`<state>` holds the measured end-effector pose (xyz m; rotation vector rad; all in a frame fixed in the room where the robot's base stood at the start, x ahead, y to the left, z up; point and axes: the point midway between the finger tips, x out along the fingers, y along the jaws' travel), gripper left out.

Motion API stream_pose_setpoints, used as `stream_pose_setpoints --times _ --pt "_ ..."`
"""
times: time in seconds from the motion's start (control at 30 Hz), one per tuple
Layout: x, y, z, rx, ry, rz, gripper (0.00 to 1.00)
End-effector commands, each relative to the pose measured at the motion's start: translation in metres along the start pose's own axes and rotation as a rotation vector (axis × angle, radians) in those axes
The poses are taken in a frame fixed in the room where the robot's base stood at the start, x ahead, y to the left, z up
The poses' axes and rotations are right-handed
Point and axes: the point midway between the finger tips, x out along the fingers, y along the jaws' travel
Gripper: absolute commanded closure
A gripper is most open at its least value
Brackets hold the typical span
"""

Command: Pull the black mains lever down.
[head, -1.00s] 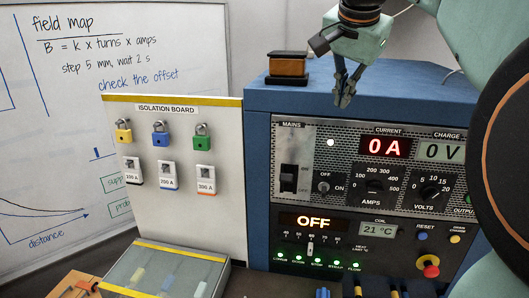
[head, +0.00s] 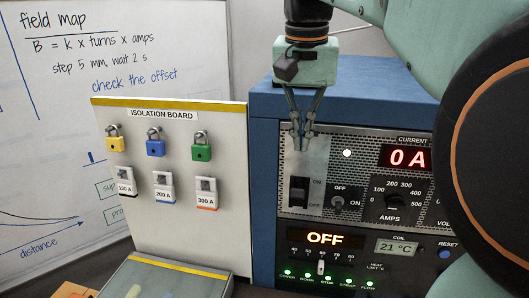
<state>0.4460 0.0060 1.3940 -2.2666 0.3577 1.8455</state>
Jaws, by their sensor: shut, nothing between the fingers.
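The black mains lever (head: 299,190) sits on the left of the grey perforated panel of the blue power cabinet (head: 263,170). ON and OFF are marked to its right. I cannot tell for sure which way it is set. My gripper (head: 303,144) points down in front of the panel, a little above the lever and apart from it in the picture. Its fingers are shut and empty. It covers the place of the MAINS label.
The isolation board (head: 235,235) with several padlocks and tags stands left of the cabinet. A small switch (head: 337,203) and the amps knob (head: 392,202) are right of the lever. A glass-topped case (head: 180,283) lies below the board.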

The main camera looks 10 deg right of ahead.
Motion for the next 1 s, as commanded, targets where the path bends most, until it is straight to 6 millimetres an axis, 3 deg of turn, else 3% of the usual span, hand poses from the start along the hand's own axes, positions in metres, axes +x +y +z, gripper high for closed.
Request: stream_pose_setpoints --times 0.53,0.7,1.0 --pt "0.084 0.0 0.001 0.001 -0.002 0.001 1.0" --pt "0.095 0.0 0.0 0.001 -0.001 0.0 1.0" --pt "0.097 0.0 0.0 0.001 0.001 0.0 1.0"
